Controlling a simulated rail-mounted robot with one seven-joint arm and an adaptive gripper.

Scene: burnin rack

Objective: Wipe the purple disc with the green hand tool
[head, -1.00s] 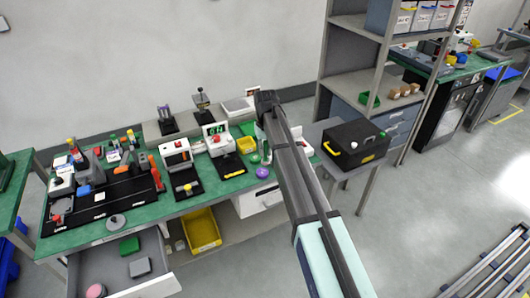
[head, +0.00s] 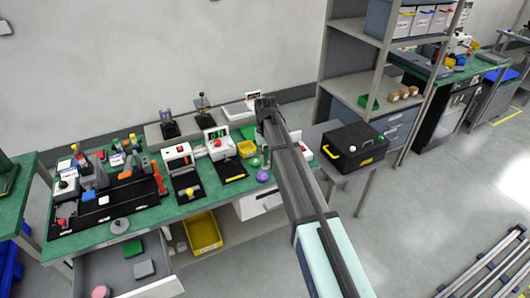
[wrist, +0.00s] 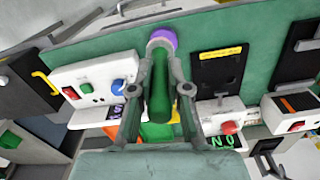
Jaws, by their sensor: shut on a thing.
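The purple disc (head: 263,176) lies on the green bench top near its front edge, right of the black pads. In the wrist view the purple disc (wrist: 163,37) shows just beyond the end of the tool. The green hand tool (wrist: 160,88) has a green handle and a pale grey rounded end that overlaps part of the disc; I cannot tell whether they touch. My gripper (wrist: 158,100) is shut on the green handle, one finger on each side. In the head view my arm hides most of the gripper, and the green tool (head: 265,155) shows as a small sliver above the disc.
A yellow bin (head: 247,148) and a device with a red button (head: 217,143) stand left of the disc. A black case (head: 354,146) sits on a side table to the right. An open drawer (head: 122,269) juts out at the front left.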

